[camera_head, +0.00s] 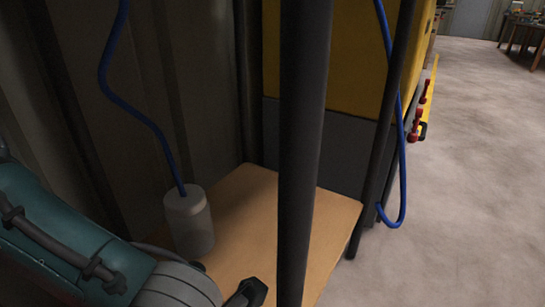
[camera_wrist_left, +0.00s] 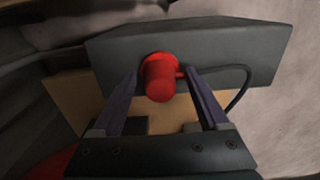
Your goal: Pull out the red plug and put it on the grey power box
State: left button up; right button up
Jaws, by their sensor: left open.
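The red plug (camera_wrist_left: 160,82) shows in the left wrist view as a short red cylinder with a red collar, against the face of a dark grey box (camera_wrist_left: 230,50). A black cable curves down at the right of the box. I cannot tell how deep the plug sits, or if this box is the grey power box. My left gripper (camera_wrist_left: 161,72) is open, with one finger on each side of the plug; contact is not clear. In the head view my left arm reaches in from the lower left, and the plug is not visible. My right gripper is not in view.
A wooden board (camera_head: 245,235) bears a pale cylinder (camera_head: 189,222) with a blue hose (camera_head: 135,108). A dark post (camera_head: 301,150) stands in front of the yellow and grey cabinet (camera_head: 335,60). Red handles (camera_head: 415,125) lie farther right. The floor at right is open.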

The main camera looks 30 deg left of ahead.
pick_arm(q)
grip_shut()
dwell(0.7)
dwell(0.3)
jog(key=shift+r+p, duration=3)
jog(key=shift+p, duration=0.2)
